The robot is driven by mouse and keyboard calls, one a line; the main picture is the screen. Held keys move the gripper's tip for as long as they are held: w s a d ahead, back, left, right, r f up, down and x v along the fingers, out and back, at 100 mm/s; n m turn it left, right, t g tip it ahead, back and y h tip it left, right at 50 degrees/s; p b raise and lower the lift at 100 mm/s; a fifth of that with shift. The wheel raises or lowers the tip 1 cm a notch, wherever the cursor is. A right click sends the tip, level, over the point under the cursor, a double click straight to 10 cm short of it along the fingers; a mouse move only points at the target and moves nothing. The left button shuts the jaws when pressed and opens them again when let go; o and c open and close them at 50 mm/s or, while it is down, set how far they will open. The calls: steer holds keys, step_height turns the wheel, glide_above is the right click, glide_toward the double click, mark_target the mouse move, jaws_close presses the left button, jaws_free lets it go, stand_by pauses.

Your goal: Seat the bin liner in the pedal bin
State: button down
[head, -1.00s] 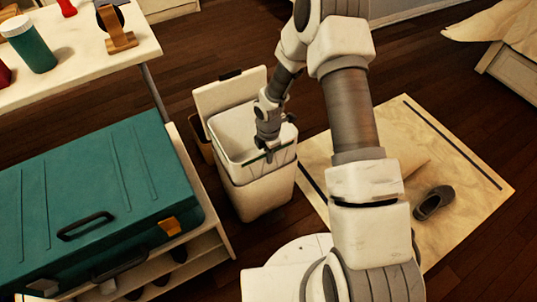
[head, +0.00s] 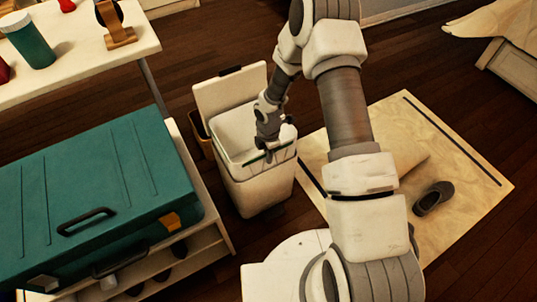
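The white pedal bin (head: 258,193) stands on the floor left of the middle, its lid (head: 231,92) up at the back. A pale lining with a thin dark green line along its front edge shows in its mouth; I take this as the bin liner (head: 234,132). I cannot tell how deep it sits. My gripper (head: 270,156) points down at the front right rim of the bin, over the liner's edge. Its fingertips are small and dark there, so whether they are shut on the edge is unclear.
A teal suitcase (head: 95,200) lies on a low shelf unit left of the bin. A white table (head: 75,55) with a green jar (head: 30,42) is at upper left. A brown container (head: 200,128) stands behind the bin. A pale mat (head: 455,190) with a dark shoe (head: 433,198) lies right.

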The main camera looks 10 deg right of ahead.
steer(key=shift+f, duration=2.25)
steer(key=c, duration=1)
jaws_free()
step_height(320, 180, up, 18)
steer(key=p, duration=0.6)
steer(key=shift+f+p, duration=0.25)
steer(key=shift+p, duration=0.1)
